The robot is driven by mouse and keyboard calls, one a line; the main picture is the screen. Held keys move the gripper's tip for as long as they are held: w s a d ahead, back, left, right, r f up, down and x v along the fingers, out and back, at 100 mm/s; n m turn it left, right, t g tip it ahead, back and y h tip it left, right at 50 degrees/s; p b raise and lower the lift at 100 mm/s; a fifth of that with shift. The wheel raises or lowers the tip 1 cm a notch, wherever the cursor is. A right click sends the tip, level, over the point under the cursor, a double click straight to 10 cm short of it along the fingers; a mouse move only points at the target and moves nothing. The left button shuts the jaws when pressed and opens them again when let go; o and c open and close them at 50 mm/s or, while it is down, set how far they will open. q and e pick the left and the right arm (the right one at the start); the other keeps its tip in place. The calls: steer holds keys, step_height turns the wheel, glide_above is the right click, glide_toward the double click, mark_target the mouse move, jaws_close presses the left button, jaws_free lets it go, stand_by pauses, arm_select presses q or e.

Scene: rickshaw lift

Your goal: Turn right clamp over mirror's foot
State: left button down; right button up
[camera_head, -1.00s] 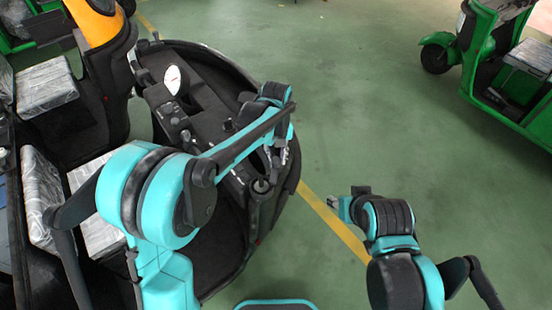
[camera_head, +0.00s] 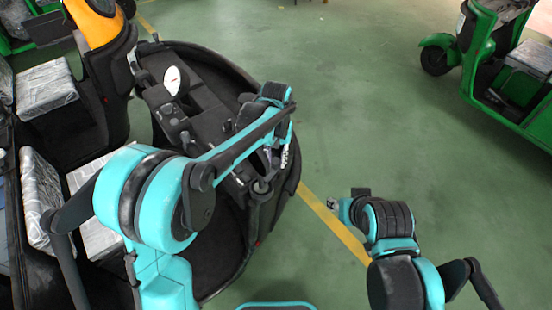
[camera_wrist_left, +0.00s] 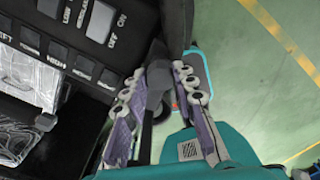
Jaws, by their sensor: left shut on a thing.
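My left gripper (camera_head: 272,160) is at the right side of the rickshaw's dark dashboard. In the left wrist view its two fingers (camera_wrist_left: 158,74) are closed around a narrow black part (camera_wrist_left: 155,60). I cannot tell whether that part is the right clamp or the mirror's foot. A black knob (camera_head: 262,186) stands just below the gripper in the head view.
A black switch panel (camera_wrist_left: 105,20) with white lettering lies beside the left fingers. Plastic-wrapped seats (camera_head: 45,88) are at the left. A green rickshaw (camera_head: 500,80) stands at the upper right. Open green floor (camera_head: 350,110) with a yellow line lies between.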

mark_target(276, 161)
arm_select(q)
steer(key=c, duration=1.2)
jaws_free()
step_height(276, 161, up, 12)
